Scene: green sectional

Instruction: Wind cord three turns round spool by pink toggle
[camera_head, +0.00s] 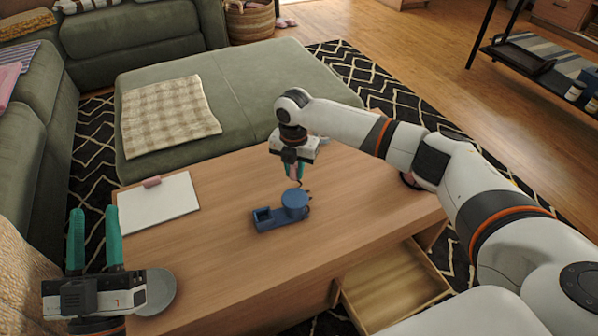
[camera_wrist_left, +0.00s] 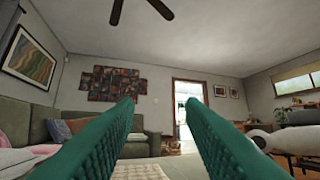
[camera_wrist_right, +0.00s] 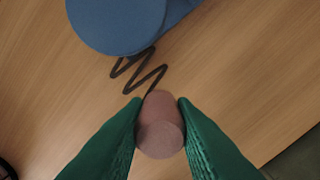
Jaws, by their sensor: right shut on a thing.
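The blue spool (camera_head: 295,203) stands on a blue base (camera_head: 268,220) on the wooden table; its round top also shows in the right wrist view (camera_wrist_right: 117,22). A dark cord (camera_wrist_right: 138,72) runs in a zigzag from under the spool to the pink toggle (camera_wrist_right: 160,125). My right gripper (camera_head: 294,178) is shut on the toggle, behind the spool in the head view; its green fingers (camera_wrist_right: 160,128) press both sides of the toggle. No cord shows on the visible part of the spool's side. My left gripper (camera_head: 94,240) is open and empty, pointing up at the table's left end.
A white pad with a pink clip (camera_head: 158,201) lies at the table's left. A grey round disc (camera_head: 158,291) is beside my left gripper. An open drawer (camera_head: 395,290) juts out at the front. The table between pad and spool is clear.

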